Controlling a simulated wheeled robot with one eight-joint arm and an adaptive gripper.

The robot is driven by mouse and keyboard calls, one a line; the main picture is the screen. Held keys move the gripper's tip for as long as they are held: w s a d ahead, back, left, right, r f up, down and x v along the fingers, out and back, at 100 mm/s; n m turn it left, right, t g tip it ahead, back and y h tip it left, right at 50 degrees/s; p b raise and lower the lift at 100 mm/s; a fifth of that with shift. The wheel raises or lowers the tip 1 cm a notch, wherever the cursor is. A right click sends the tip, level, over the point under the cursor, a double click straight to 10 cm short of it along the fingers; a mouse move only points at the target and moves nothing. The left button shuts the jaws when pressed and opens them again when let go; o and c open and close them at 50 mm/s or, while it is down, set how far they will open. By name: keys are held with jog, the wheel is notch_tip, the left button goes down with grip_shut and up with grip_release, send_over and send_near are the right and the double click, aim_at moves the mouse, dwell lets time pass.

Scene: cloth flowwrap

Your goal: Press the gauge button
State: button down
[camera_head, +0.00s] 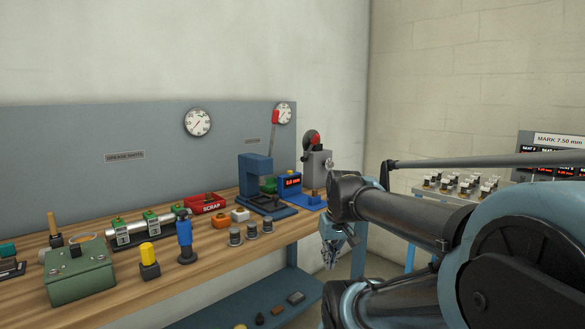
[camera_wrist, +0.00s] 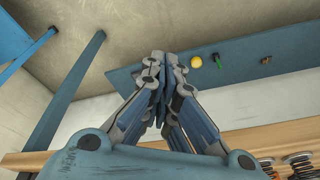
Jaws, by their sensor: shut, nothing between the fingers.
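A blue C-shaped gauge stand (camera_head: 253,176) stands toward the far right end of the wooden bench. Beside it is a small blue box with a red digital readout (camera_head: 291,182) that seems to show 0.0 mm. A green part (camera_head: 268,186) shows between stand and readout; I cannot tell whether it is the gauge button. My gripper (camera_head: 333,252) hangs off the bench's right end, to the right of and below the gauge, touching nothing. In the wrist view my gripper (camera_wrist: 160,60) has its fingers together and empty. The gauge is not seen there.
A red SCRAP bin (camera_head: 206,204), a blue-handled tool (camera_head: 185,238), a yellow-topped post (camera_head: 149,261) and a green box (camera_head: 79,279) stand on the bench (camera_head: 215,267). A lever press (camera_head: 317,165) stands behind the readout. A lower shelf (camera_wrist: 230,68) holds small items.

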jog(key=w+r+n+t+y, duration=0.1)
jog(key=w+r+n, duration=0.1)
jog(key=w+r, duration=0.7)
jog(key=w+a+r+n+t+y, duration=0.1)
jog(key=w+r+n+t+y, duration=0.1)
jog(key=w+r, duration=0.8)
jog(key=w+r+n+t+y, duration=0.1)
jog(key=w+r, duration=0.9)
jog(key=w, duration=1.2)
jog(key=shift+w+a+n+y, duration=0.15)
jog(key=shift+a+n+y, duration=0.25)
jog(key=shift+n, duration=0.3)
send_over(294, 174)
jog(key=f, duration=0.7)
jog(key=shift+s+a+f, duration=0.1)
jog(key=shift+s+a, duration=0.1)
jog(key=shift+a, duration=0.05)
notch_tip(294, 174, down, 3)
jog(key=shift+s+d, duration=0.1)
jog(key=shift+f, duration=0.4)
jog(key=shift+s+f, duration=0.1)
jog(key=shift+f, duration=0.85)
jog(key=shift+r, duration=0.1)
